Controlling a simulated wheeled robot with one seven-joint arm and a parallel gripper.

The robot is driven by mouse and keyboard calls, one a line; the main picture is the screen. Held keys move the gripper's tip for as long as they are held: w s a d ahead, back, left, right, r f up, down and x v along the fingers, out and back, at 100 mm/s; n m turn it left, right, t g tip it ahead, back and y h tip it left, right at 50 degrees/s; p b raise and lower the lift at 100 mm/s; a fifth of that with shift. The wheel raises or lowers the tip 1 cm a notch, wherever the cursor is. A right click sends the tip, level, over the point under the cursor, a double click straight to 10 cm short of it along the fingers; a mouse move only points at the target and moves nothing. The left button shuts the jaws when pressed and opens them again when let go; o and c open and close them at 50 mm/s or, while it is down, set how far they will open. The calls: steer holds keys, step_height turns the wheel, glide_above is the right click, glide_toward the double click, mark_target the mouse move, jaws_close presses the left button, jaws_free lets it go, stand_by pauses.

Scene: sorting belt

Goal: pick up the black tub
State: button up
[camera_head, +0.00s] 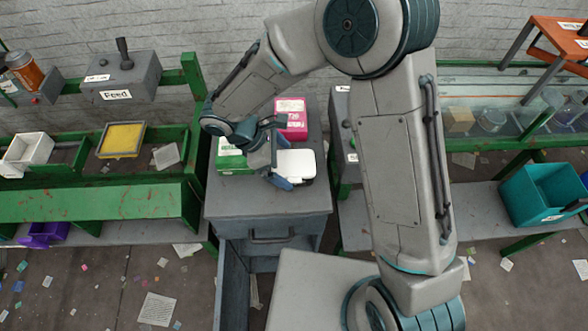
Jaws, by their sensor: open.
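My gripper (285,163) is over the grey cabinet (232,205) in the middle, open. A white-topped object (297,163) with a dark lower edge is right at its fingers, on or just above the cabinet top. Whether it is touched cannot be told. No plainly black tub shows; this object may be it, but its side is mostly hidden. A pink box (291,118) stands behind my gripper, and a green and white box (231,158) stands to the left, partly covered by my arm.
A green belt frame (100,200) with a white bin (28,150) and yellow-filled tray (121,139) lies left. At right are a glass-sided belt (500,85) and teal bin (543,195). The cabinet's front top is clear. Paper scraps litter the floor.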

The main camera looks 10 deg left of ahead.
mark_target(292, 165)
steer(key=x, duration=0.2)
steer(key=p+x, duration=0.1)
steer(key=x, duration=0.2)
steer(key=shift+d+r, duration=0.3)
steer(key=shift+d, duration=0.05)
steer(key=shift+w+d+f, duration=0.1)
steer(key=shift+d+f, duration=0.05)
steer(key=shift+f, duration=0.15)
steer(key=c, duration=0.7)
